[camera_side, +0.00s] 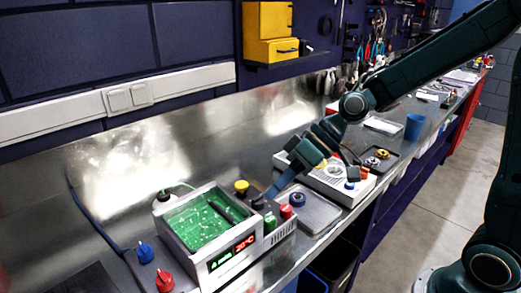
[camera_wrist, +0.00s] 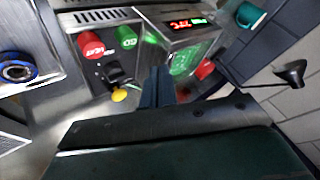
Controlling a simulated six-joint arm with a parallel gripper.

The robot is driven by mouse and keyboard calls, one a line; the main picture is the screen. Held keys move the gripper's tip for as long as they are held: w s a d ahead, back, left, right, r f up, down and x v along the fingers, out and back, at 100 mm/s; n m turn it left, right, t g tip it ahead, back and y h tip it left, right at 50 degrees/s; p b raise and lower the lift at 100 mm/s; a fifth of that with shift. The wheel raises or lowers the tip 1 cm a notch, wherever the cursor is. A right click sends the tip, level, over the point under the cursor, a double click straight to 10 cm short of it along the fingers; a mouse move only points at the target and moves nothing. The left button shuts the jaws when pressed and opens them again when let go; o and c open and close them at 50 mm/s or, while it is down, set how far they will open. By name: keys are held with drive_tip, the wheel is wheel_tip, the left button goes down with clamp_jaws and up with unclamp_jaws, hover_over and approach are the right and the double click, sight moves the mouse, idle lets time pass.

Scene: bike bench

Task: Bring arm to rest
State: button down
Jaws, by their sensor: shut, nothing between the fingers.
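My gripper (camera_side: 272,194) is above the bench between the white box with the green board and the white unit to its right, pointing down and left. In the wrist view its narrow fingers (camera_wrist: 158,84) are together with nothing between them. They appear near the yellow knob (camera_wrist: 119,95) and the red (camera_wrist: 90,45) and green (camera_wrist: 126,37) cylinders. I cannot tell the exact height of the fingertips, or whether they touch anything. My arm reaches in from the right side of the side view, bent down at the wrist.
The white box (camera_side: 228,269) has a lit display. A tray (camera_side: 318,215) holds a blue ring (camera_side: 297,199). Behind it are a white unit (camera_side: 340,188) and dark tray (camera_side: 385,168). A blue cup (camera_side: 414,127) stands farther back. Blue (camera_side: 145,253) and red (camera_side: 164,281) knobs are at front left.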

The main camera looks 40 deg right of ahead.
drive_tip(key=s+d+r+m+t+h, duration=0.1)
drive_tip(key=s+d+r+m+h, duration=0.1)
drive_tip(key=s+d, duration=0.4)
drive_tip(key=s+d+r+m+h, duration=0.2)
drive_tip(key=s+d+r+h, duration=0.3)
drive_tip(key=s, duration=0.6)
drive_tip(key=shift+s+d+t+h, duration=0.4)
drive_tip(key=shift+d+h, duration=0.2)
drive_tip(key=shift+d, duration=0.6)
